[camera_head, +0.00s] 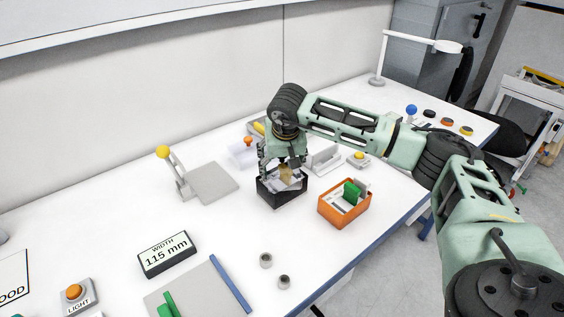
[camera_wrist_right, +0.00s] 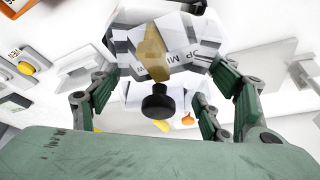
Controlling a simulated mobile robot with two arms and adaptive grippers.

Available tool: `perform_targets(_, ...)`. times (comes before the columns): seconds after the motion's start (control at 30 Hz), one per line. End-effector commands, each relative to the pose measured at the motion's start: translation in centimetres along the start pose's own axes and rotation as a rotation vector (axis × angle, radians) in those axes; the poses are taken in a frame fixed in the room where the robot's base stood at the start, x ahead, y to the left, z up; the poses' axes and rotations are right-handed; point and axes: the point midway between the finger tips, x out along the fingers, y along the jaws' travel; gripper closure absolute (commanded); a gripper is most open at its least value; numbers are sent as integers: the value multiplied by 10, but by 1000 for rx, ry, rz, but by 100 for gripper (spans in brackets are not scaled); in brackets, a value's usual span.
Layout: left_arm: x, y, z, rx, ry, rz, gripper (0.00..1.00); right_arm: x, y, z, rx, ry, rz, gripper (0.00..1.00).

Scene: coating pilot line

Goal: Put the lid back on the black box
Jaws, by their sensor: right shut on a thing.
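The black box (camera_head: 283,200) stands open-topped on the white bench in the head view, with white printed cards and a tan wedge inside. Part of its dark wall shows in the wrist view (camera_wrist_right: 165,5). My right gripper (camera_head: 283,166) is directly over the box, pointing down. In the right wrist view its fingers (camera_wrist_right: 165,85) stand on either side of a black mushroom-shaped knob (camera_wrist_right: 158,103), which looks like the knob of a clear lid. The lid's plate is hard to make out, and I cannot tell whether it touches the box. My left gripper is out of view.
An orange box (camera_head: 345,208) with green and grey pieces stands close right of the black box. A clear container (camera_head: 242,156) with an orange knob is behind left.

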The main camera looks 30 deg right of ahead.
Motion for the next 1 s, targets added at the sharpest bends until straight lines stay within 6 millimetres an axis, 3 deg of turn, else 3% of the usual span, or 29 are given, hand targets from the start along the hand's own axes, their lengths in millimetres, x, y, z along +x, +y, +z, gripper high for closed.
perform_targets(0.9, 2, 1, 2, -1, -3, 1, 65, 2, 0, 0, 0, 0, 0, 54)
perform_targets(0.93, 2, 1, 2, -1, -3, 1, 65, 2, 0, 0, 0, 0, 0, 28)
perform_targets(1.0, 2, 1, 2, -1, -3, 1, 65, 2, 0, 0, 0, 0, 0, 22)
